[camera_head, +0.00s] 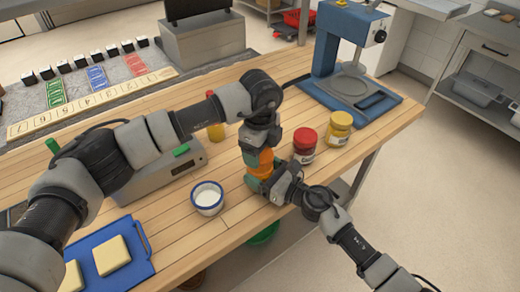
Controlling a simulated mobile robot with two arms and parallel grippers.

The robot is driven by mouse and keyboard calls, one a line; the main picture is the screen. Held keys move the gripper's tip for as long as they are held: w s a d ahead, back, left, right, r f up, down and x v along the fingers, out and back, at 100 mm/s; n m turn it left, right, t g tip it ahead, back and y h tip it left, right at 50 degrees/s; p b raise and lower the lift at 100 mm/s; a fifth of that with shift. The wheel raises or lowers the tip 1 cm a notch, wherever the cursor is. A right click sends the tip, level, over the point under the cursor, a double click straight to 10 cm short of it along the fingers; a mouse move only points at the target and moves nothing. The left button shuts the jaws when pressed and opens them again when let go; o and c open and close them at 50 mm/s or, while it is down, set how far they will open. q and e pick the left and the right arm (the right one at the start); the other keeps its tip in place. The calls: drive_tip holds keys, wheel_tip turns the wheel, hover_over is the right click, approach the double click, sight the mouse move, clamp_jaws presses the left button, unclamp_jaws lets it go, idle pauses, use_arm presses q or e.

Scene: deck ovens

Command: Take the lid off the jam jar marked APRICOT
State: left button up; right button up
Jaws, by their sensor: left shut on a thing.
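An orange jam jar (262,172) stands near the front edge of the wooden worktop, largely hidden by my grippers; no label on it can be read. My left gripper (264,157) comes down from above and is shut on the jar's orange lid. My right gripper (264,185) reaches in from the lower right, around the lower part of the jar. One teal fingertip shows on the jar's left side; whether these jaws press on it I cannot tell. A red-lidded jar (304,146) and a yellow-lidded jar (338,130) stand to the right.
A blue-rimmed cup of white stuff (207,198) stands left of the jar. A blue tray (143,262) with pale blocks lies at lower left. A grey scale-like box (165,172) is partly behind my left arm. A blue press (340,60) stands at the back right.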

use_arm(q)
drive_tip(key=shift+r, duration=0.1)
drive_tip(key=shift+r, duration=1.95)
use_arm(e)
drive_tip(key=o, duration=1.7)
